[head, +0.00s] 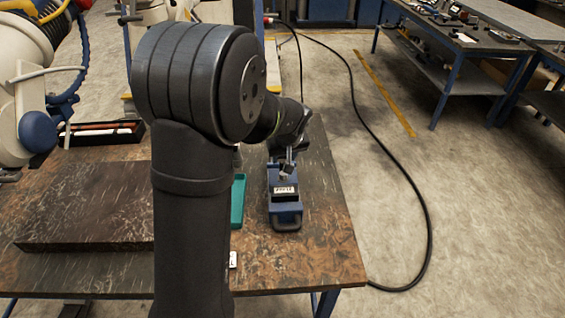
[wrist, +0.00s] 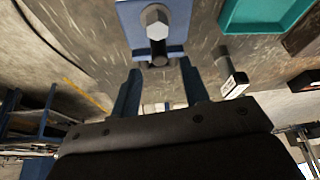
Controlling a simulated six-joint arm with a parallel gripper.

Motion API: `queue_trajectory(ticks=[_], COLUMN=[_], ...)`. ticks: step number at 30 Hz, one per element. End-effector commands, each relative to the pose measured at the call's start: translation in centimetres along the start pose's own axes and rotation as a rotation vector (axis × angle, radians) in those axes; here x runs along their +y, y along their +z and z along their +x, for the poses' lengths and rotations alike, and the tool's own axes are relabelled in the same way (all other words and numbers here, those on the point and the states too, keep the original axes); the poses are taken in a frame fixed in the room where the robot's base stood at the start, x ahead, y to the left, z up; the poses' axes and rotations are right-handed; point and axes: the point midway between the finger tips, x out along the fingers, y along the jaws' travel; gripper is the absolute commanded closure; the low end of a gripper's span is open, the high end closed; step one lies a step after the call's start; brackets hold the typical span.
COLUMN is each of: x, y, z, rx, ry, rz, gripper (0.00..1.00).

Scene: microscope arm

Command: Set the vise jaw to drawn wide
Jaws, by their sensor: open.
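The blue vise (head: 286,208) stands on the workbench near its right side, with a pale label and a loop-shaped end toward the camera. In the wrist view its blue body (wrist: 182,14) shows at the top, with a hex-headed metal screw (wrist: 156,22) and a blue crosspiece below it. How far apart its jaws stand cannot be told. My gripper (head: 288,162) is at the far end of the vise in the head view. In the wrist view my gripper's (wrist: 160,88) two blue fingers are apart, just below the crosspiece, with nothing seen gripped. Whether they touch the vise is unclear.
A teal tray (head: 238,203) lies left of the vise, partly behind my arm. A small white-labelled object (head: 233,260) lies near the bench front. A dark slab (head: 85,210) covers the bench's left. The bench's right edge is close to the vise; a cable (head: 425,215) crosses the floor.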

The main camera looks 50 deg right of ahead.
Motion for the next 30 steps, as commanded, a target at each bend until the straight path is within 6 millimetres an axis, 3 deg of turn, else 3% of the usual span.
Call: queue_trajectory(ticks=[3, 9, 21, 27, 30], x=[-0.1, 0.0, 0.0, 0.0, 0.0], y=[0.0, -0.1, -0.1, 0.0, 0.0], z=[2.2, 4.3, 4.9, 4.9, 4.9], rx=[-0.002, 0.0, 0.001, 0.001, 0.0], ry=[-0.001, 0.001, 0.001, 0.001, 0.001], rz=[0.0, 0.0, 0.0, 0.0, 0.0], gripper=[0.59, 0.59, 0.59, 0.98, 1.0])
